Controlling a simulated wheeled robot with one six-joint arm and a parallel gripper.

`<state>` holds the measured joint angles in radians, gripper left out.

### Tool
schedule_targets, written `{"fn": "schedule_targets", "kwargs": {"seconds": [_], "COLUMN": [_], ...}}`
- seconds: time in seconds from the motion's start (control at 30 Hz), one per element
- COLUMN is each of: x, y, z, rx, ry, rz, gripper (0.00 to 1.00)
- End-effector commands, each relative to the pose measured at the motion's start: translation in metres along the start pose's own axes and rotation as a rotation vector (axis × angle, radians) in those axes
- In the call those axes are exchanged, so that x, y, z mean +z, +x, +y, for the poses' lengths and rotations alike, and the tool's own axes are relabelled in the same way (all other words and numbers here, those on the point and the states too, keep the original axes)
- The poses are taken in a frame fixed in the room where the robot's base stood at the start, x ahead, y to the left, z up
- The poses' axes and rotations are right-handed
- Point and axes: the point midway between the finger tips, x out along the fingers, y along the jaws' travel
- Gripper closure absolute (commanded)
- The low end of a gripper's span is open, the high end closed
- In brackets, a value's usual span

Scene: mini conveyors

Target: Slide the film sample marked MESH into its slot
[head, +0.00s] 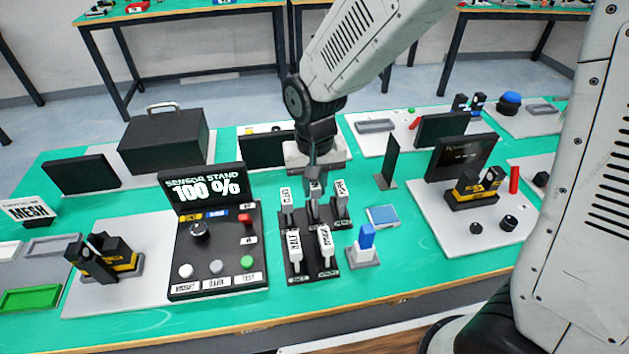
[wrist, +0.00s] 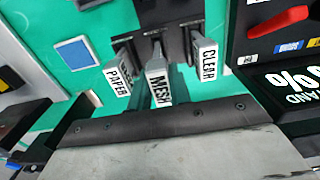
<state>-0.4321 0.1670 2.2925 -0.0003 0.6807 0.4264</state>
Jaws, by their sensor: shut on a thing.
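The MESH film sample (wrist: 159,86) has a grey handle with a white label and is the middle one of three in the wrist view. PAPER (wrist: 121,78) is to its left and CLEAR (wrist: 207,62) to its right. My gripper (head: 315,184) is shut on the MESH handle, at the back row of the black sample rack (head: 312,272). The sample's lower part is hidden, so I cannot tell whether it is lifted. A black and yellow fork sensor (head: 118,259) with a gap stands on the left white board. A MESH card (head: 28,210) stands at the far left.
The sensor stand (head: 218,258), its screen reading 100 %, stands between the rack and the left fork sensor. A blue-topped block (head: 364,244) and blue pad (head: 382,215) are right of the rack. Another fork sensor (head: 474,190) is further right. Trays (head: 30,298) lie at left.

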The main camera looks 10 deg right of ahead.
Motion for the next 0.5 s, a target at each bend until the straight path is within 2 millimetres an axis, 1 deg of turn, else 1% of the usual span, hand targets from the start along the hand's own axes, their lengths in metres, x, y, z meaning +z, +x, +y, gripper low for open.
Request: {"fn": "schedule_targets", "kwargs": {"seconds": [0.5], "x": [0.0], "y": [0.016], "z": [0.0], "rx": [0.001], "ry": [0.0], "rz": [-0.002], "gripper": [1.0]}}
